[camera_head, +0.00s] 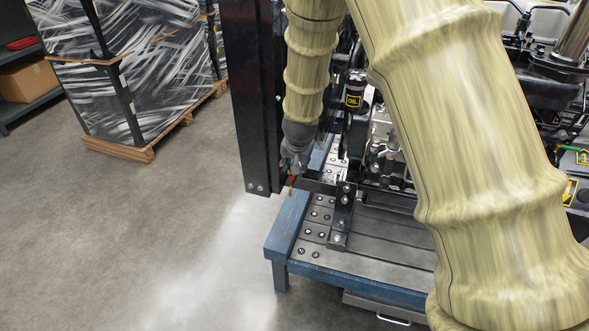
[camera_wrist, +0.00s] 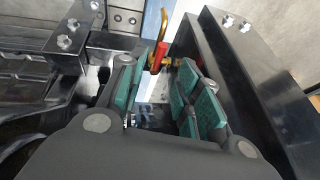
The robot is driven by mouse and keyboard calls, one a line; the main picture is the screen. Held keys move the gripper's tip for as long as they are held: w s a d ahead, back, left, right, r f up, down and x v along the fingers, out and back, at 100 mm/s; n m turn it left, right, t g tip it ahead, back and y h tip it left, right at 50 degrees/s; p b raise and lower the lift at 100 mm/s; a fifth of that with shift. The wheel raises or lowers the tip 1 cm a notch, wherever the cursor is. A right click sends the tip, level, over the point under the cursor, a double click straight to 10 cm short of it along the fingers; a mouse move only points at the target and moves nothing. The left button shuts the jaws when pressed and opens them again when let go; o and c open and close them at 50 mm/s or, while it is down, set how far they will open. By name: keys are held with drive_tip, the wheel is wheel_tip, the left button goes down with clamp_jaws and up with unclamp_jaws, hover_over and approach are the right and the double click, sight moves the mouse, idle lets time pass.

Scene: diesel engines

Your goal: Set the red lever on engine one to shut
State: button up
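The red lever (camera_wrist: 158,56) shows in the wrist view, with brass-coloured valve parts (camera_wrist: 164,22) beside its far end. It lies between the tips of my gripper (camera_wrist: 162,75), nearer the left finger. The green-padded fingers are open, with a gap around the lever; whether one pad touches it I cannot tell. In the head view my gripper (camera_head: 295,160) points down beside a black upright post, and a small bit of the red lever (camera_head: 291,183) shows just below it. The engine (camera_head: 385,150) is largely hidden behind my arm.
The black post (camera_head: 253,100) stands close beside my gripper; dark metal also flanks it in the wrist view. A blue-edged bench (camera_head: 288,228) with bolts carries the engine and a black bracket (camera_head: 342,215). A wrapped pallet load (camera_head: 150,60) stands left. Floor between is clear.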

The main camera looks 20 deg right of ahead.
drive_tip(key=v, duration=0.6)
drive_tip(key=shift+s, duration=0.1)
idle(0.4)
drive_tip(key=s+d+f+n+g+p, duration=0.1)
drive_tip(key=s+d+f+n+p, duration=0.1)
drive_tip(key=s+f, duration=0.8)
drive_tip(key=s+d+f+n+g+p, duration=0.2)
drive_tip(key=s+f, duration=0.8)
drive_tip(key=f, duration=0.1)
drive_tip(key=s+a+f+n+g+p, duration=0.1)
drive_tip(key=s+f, duration=0.2)
drive_tip(key=s, duration=0.9)
drive_tip(key=s+a+f+n+g+p, duration=0.1)
drive_tip(key=s+f+n, duration=0.1)
drive_tip(key=s, duration=1)
drive_tip(key=shift+a+f+y+p, duration=0.2)
drive_tip(key=shift+f+y+p, duration=0.2)
drive_tip(key=shift+f, duration=0.5)
